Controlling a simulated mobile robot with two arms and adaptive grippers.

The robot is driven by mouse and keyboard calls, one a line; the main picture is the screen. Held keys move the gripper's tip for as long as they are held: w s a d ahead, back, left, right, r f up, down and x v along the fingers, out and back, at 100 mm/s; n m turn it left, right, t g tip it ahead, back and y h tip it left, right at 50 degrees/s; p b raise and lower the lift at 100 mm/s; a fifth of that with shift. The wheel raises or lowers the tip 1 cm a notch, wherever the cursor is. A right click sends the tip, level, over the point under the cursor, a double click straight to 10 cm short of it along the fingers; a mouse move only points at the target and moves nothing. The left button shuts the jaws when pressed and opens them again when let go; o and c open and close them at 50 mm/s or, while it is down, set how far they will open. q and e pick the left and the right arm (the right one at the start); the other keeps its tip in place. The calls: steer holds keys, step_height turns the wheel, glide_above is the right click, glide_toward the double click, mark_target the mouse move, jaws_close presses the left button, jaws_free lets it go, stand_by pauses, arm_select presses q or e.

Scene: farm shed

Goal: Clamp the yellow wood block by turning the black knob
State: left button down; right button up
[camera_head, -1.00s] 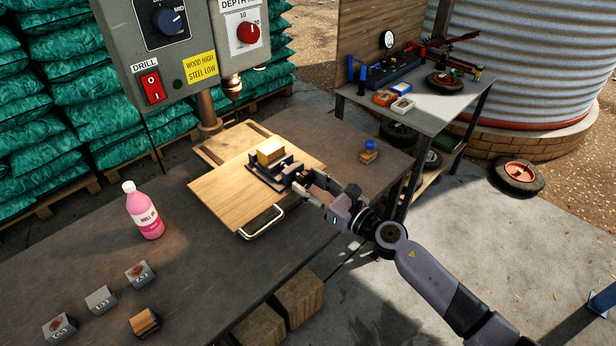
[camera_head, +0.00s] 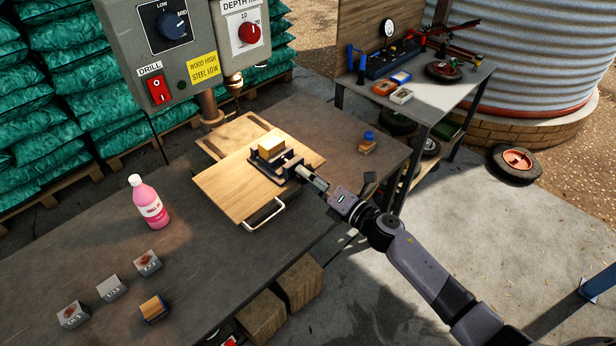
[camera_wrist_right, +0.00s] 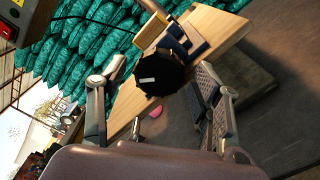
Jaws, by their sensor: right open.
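The yellow wood block (camera_head: 271,146) sits in the dark vise (camera_head: 263,168) on the wooden drill table (camera_head: 222,190). The vise also shows in the right wrist view (camera_wrist_right: 186,42). The black knob (camera_wrist_right: 160,75) is a round, ridged knob at the near end of the vise, with a small pale mark. My right gripper (camera_head: 308,178) is at the knob end of the vise. In the right wrist view its fingers (camera_wrist_right: 160,95) are spread, with the knob beyond and between them; I cannot tell whether they touch it. In the head view the gripper hides the knob. My left gripper is out of view.
A pink bottle (camera_head: 149,202) and several small blocks stand on the grey bench (camera_head: 200,265). A small block with a blue top (camera_head: 368,142) stands at the right. The drill's control box (camera_head: 178,45) hangs above. A side table (camera_head: 440,97) holds tools.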

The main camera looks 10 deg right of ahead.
stand_by(0.3)
steer(key=n+b, duration=0.5)
steer(key=n, duration=2.5)
steer(key=c, duration=1.3)
